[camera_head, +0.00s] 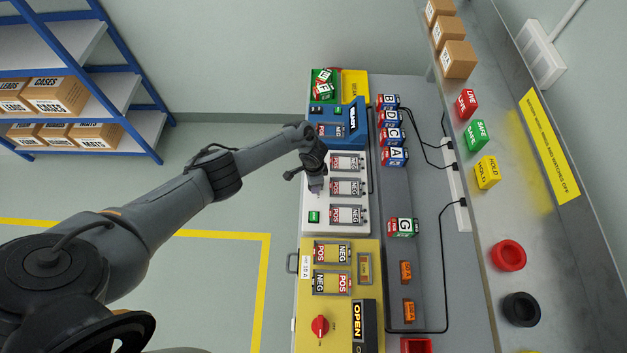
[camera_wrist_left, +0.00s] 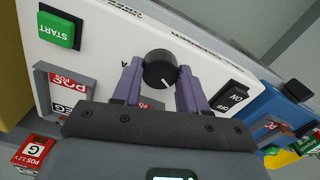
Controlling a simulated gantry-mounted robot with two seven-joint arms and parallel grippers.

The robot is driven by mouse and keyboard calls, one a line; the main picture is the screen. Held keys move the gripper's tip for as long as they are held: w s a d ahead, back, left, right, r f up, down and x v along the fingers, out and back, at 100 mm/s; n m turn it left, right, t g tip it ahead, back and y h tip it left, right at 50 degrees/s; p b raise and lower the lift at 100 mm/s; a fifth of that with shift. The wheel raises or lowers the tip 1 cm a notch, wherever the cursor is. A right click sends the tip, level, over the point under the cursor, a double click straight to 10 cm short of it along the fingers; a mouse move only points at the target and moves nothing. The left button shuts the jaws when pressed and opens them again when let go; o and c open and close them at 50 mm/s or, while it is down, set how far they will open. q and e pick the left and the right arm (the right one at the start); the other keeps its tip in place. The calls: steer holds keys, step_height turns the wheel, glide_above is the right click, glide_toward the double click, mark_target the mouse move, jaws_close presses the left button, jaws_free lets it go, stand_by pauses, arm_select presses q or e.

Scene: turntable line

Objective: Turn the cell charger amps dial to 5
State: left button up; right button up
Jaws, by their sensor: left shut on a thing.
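The cell charger (camera_head: 309,200) is the white unit in the middle of the bench, with several POS/NEG bays. In the left wrist view its white panel (camera_wrist_left: 100,40) carries the black round amps dial (camera_wrist_left: 160,68), which has a white pointer line towards the lower right of that picture. My left gripper (camera_head: 315,188) is over the charger's left side. In the left wrist view its purple fingers (camera_wrist_left: 160,82) are shut on the dial, one on each side. The dial's scale numbers cannot be read, and the head view hides the dial behind the gripper. My right gripper is not in view.
A green START button (camera_wrist_left: 57,28) and a black ON/OFF switch (camera_wrist_left: 232,97) flank the dial. A blue unit (camera_head: 355,115) stands behind the charger and a yellow unit (camera_head: 310,305) in front. Lettered cells (camera_head: 394,156) stand to the right. Floor to the left is clear.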

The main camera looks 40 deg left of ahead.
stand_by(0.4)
arm_select(q)
steer(key=o, duration=1.1)
steer(key=shift+c, duration=0.2)
step_height(320, 180, up, 11)
steer(key=p, duration=0.3)
steer(key=shift+f, duration=0.1)
